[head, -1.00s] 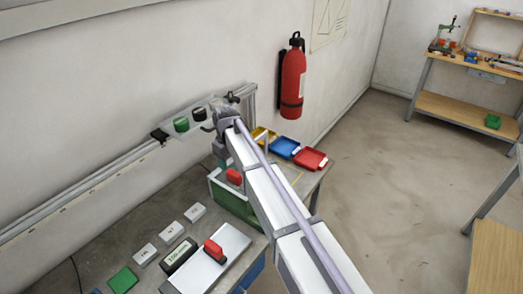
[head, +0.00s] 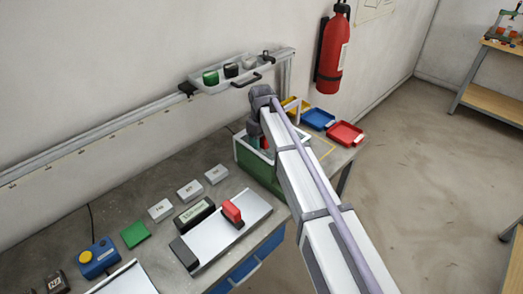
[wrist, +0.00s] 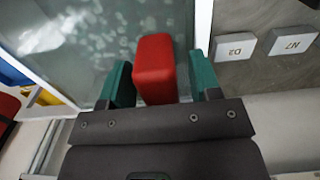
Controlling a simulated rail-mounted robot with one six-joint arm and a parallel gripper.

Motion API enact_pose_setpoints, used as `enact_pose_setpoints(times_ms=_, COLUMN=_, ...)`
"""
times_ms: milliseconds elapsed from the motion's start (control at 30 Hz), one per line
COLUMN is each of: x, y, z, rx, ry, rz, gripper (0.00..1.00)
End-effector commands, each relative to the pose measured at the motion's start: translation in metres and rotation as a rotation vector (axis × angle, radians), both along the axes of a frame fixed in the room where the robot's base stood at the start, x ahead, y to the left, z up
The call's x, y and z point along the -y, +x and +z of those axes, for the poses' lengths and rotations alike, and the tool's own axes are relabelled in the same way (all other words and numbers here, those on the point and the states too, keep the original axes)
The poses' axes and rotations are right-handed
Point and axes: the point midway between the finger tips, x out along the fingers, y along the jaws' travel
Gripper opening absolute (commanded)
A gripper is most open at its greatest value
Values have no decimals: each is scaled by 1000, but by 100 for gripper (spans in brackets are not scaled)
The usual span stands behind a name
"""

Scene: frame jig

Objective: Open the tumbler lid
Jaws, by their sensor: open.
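The tumbler is a green-walled box (head: 258,170) with a pale rim, on the bench beneath my arm. In the wrist view its lid (wrist: 60,85) looks like a pale, see-through plate lying across the top within a light rim. A red block-shaped handle (wrist: 154,68) stands on the lid; only a bit of it shows in the head view. My gripper (wrist: 160,80) is open, its green fingers on either side of the handle. I cannot tell whether they touch it. In the head view my gripper (head: 255,130) points down at the box, and my arm hides much of the lid.
A metal plate (head: 215,245) with a red grip (head: 232,212) lies left of the box. Small labelled blocks (head: 190,190) stand behind it. Yellow, blue (head: 318,119) and red trays (head: 345,134) sit to the right. A shelf with a handle (head: 230,75) hangs on the wall rail.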

Motion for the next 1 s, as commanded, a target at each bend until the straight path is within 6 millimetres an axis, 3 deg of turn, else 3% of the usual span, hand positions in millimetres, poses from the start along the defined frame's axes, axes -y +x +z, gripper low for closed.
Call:
enact_pose_setpoints(times_ms=267, x=0, y=0, z=-2, rx=0, ry=0, rz=0, gripper=56)
enact_pose_setpoints(times_ms=833, x=0, y=0, z=-2, rx=0, ry=0, rz=0, gripper=2)
enact_pose_setpoints(times_ms=1000, x=0, y=0, z=-2, rx=0, ry=0, rz=0, gripper=0)
